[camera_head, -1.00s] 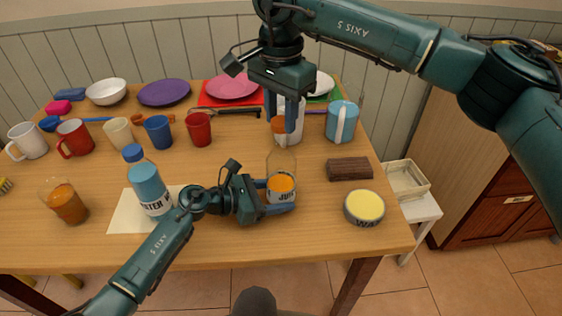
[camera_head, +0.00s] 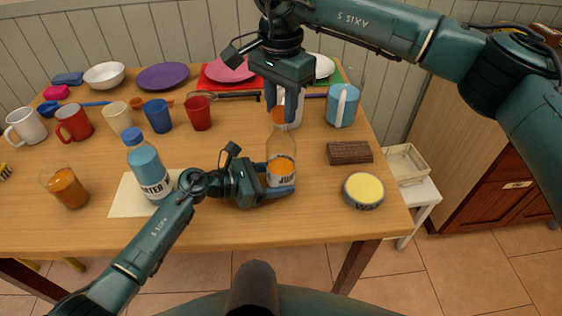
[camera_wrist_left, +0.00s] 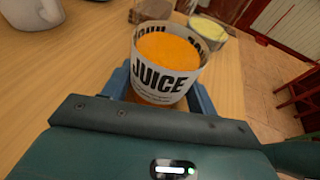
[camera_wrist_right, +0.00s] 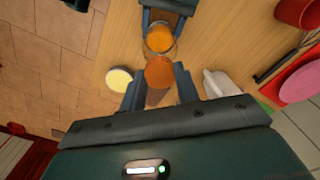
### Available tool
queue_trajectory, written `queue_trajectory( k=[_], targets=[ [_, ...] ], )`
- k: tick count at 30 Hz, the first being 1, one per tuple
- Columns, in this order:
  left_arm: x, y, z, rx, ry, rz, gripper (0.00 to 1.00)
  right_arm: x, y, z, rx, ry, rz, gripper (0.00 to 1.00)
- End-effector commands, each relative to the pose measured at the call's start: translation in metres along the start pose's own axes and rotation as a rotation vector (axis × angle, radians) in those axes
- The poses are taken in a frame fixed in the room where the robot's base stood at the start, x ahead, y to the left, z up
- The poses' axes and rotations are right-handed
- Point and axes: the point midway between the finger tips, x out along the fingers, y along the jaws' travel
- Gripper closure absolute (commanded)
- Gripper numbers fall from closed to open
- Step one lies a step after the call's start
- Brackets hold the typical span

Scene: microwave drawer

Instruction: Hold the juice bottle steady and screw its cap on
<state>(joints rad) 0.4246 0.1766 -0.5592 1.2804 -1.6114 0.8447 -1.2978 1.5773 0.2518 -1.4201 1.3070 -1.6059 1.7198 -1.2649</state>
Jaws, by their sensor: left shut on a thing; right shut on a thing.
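The juice bottle (camera_head: 281,147) stands upright on the table, clear above and orange below, with a white JUICE label. My left gripper (camera_head: 279,181) is shut around its lower part; the label and orange juice (camera_wrist_left: 168,52) fill the left wrist view between its fingers. My right gripper (camera_head: 281,105) points down above the bottle, shut on the orange cap (camera_head: 278,116). In the right wrist view the cap (camera_wrist_right: 159,72) sits between the fingers, close to the bottle's orange contents (camera_wrist_right: 160,39). I cannot tell whether cap and bottle neck touch.
A blue water bottle (camera_head: 147,168) stands left of my left gripper. A yellow-topped tin (camera_head: 363,191) and a brown block (camera_head: 349,152) lie to the right. Behind are a blue mug (camera_head: 342,106) and a red cup (camera_head: 199,112). The front table strip is clear.

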Motion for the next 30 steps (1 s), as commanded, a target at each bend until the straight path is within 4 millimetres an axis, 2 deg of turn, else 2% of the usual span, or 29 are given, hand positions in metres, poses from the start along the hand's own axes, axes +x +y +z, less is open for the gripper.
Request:
queue_trajectory(
  k=[30],
  targets=[
    [0.0000,0.0000,-0.0005,0.000,0.001,0.000,0.55,0.0083,0.0002,-0.0001,0.000,0.000,0.001,0.89]
  ],
)
